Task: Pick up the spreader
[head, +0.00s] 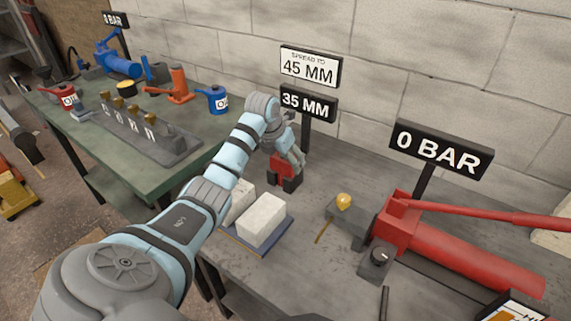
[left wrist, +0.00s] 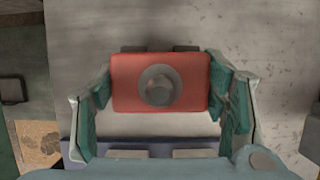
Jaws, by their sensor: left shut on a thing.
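The spreader (head: 284,170) is a red block with dark feet at its lower end, below the 35 MM sign in the head view. In the left wrist view the spreader (left wrist: 128,83) shows its red top with a round grey knob in the middle. My left gripper (head: 288,155) reaches down over it from above. Its teal-padded fingers (left wrist: 160,92) are shut on the spreader's two sides. I cannot tell whether the spreader's feet touch the bench. My right gripper is not in view.
Two pale blocks on a blue plate (head: 284,231) lie just in front. A red hand pump (head: 440,250) and a 0 BAR sign (head: 437,149) stand at right. Behind are signs reading 45 MM (head: 309,67) and 35 MM (head: 308,103). A green bench (head: 110,172) with tools is at left.

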